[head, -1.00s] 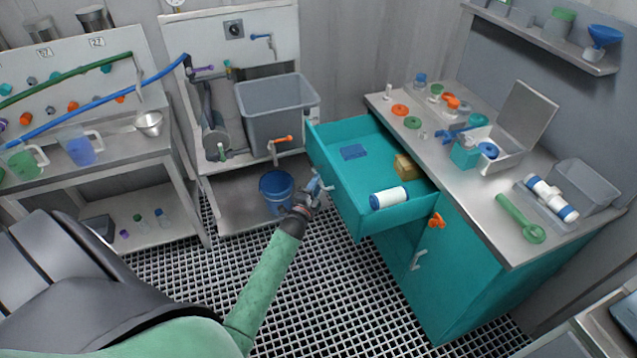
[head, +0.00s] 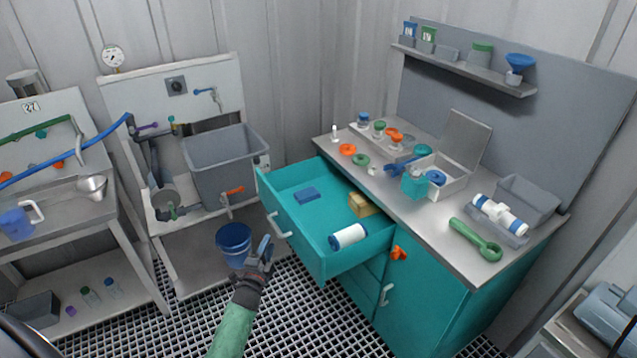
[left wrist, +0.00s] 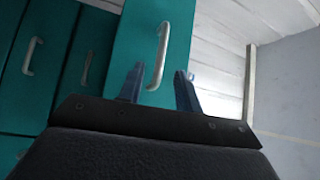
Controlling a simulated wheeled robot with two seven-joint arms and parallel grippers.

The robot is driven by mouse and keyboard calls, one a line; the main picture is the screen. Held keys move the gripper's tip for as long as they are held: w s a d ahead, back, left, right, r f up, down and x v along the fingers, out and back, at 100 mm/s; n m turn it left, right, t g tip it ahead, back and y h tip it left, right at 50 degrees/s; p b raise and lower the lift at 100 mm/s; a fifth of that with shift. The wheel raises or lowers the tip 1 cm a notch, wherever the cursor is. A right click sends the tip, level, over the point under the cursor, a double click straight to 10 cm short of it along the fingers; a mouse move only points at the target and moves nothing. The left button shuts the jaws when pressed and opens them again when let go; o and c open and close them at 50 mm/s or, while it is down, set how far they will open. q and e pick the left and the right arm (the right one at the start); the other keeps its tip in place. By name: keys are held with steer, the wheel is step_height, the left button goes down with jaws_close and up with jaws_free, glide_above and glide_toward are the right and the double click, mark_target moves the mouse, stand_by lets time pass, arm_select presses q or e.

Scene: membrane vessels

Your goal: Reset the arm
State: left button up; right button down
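My left gripper (head: 262,250) is in front of the open teal drawer (head: 328,265), low and near the blue bucket. In the left wrist view its two blue fingers (left wrist: 160,88) stand apart with nothing between them; a white drawer handle (left wrist: 159,55) shows beyond them. In the head view that handle (head: 279,227) is on the drawer front, a little above and right of the gripper and apart from it. My right gripper is in neither view.
A blue bucket (head: 234,242) stands left of the gripper. The counter (head: 420,218) carries several items, including a green wrench (head: 474,240). Grating floor lies in front.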

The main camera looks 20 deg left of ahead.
arm_select(q)
step_height(320, 180, down, 6)
steer(key=a+n+g+y, duration=0.2)
steer(key=a+n+g, duration=0.1)
steer(key=n+g, duration=0.3)
steer(key=s+d+f+n+g+h, duration=0.1)
steer(key=s+d+f+n+g, duration=0.35)
steer(key=d+n, duration=0.2)
steer(key=s+d+f+g+h, duration=0.1)
steer(key=s+d+f+g, duration=0.1)
steer(key=s+d, duration=0.5)
steer(key=s+d+f+g+h, duration=0.2)
steer(key=s+d, duration=0.6)
steer(key=s, duration=0.6)
steer(key=s+d+f+g+h, duration=0.1)
steer(key=s+d+f+g, duration=0.2)
steer(key=s+d, duration=0.5)
steer(key=s+f, duration=0.1)
steer(key=s, duration=0.1)
steer(key=shift+s+h, duration=0.35)
steer(key=shift+h, duration=0.05)
steer(key=shift+g, duration=0.25)
